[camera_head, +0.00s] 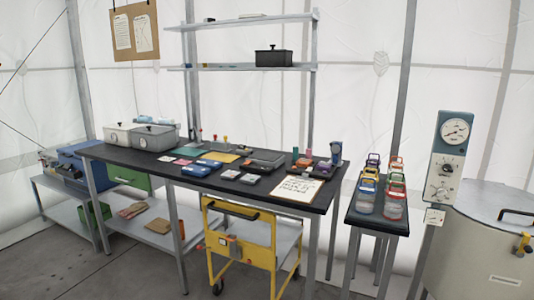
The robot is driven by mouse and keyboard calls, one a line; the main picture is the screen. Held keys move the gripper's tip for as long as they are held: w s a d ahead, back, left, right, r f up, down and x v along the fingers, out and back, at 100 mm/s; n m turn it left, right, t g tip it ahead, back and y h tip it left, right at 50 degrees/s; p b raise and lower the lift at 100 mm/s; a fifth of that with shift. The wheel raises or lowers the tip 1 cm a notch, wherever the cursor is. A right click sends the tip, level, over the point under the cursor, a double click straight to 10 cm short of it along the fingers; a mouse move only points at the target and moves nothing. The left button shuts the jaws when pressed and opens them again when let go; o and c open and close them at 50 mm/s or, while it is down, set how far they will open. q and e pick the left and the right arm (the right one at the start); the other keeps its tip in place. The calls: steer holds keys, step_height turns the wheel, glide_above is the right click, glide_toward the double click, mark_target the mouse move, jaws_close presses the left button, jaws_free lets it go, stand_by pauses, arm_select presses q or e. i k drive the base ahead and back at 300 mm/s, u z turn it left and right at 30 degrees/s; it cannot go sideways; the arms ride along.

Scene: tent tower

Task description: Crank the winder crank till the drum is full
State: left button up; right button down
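I cannot make out a winder crank or its drum for sure. A small blue-grey device (336,152) stands upright at the right end of the black-topped workbench (110,154); its parts are too small to tell. At the far right stands a large pale cylindrical vessel (470,262) with a grey lid, a dark handle and a yellow fitting on its side. It is cut off by the picture's edge, and its inside is hidden. Neither of my grippers shows in the head view.
A yellow cart (240,258) stands under the bench. A narrow side table (372,222) holds several coloured-top jars. A gauge panel (448,158) stands on a post beside the vessel. Small items crowd the bench. Grey floor (130,280) is clear at front left.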

mark_target(335, 149)
steer(key=z, duration=0.95)
steer(key=i, duration=1.6)
steer(key=u, duration=0.55)
